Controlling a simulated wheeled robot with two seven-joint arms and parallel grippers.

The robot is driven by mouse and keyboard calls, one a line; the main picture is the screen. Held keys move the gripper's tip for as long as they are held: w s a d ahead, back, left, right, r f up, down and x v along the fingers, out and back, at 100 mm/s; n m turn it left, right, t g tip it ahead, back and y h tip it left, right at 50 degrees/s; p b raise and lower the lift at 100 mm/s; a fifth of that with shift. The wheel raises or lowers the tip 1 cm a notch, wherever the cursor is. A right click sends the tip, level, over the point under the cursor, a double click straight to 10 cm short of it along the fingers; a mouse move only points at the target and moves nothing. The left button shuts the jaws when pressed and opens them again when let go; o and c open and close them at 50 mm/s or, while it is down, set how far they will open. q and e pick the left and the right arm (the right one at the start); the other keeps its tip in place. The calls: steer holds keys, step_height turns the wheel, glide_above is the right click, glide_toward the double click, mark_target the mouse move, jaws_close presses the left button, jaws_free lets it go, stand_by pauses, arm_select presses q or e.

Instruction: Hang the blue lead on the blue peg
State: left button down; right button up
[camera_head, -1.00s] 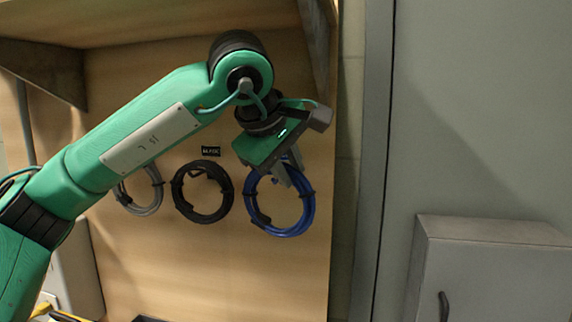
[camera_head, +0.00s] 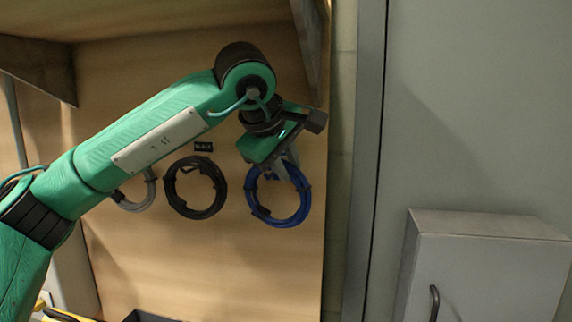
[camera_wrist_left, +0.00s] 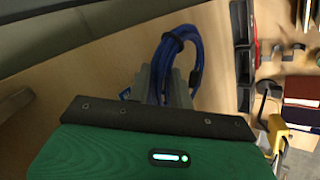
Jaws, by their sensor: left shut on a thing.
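The blue lead (camera_head: 283,223) is a coiled ring with black ties, in front of the right part of the wooden board in the head view. My left gripper (camera_head: 292,178) is shut on its upper part, and the coil hangs below the jaws. In the left wrist view the blue lead (camera_wrist_left: 158,62) passes between the grey fingers (camera_wrist_left: 164,85). The blue peg is not visible; my gripper and wrist cover the board above the coil. I cannot tell whether the lead touches the board. My right gripper is not in view.
A black coil (camera_head: 168,190) hangs left of the blue one, under a small black label (camera_head: 203,147). A grey coil (camera_head: 150,197) is partly behind my left arm. A shelf bracket (camera_head: 311,45) is close to my wrist. A grey cabinet (camera_head: 490,270) is at right.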

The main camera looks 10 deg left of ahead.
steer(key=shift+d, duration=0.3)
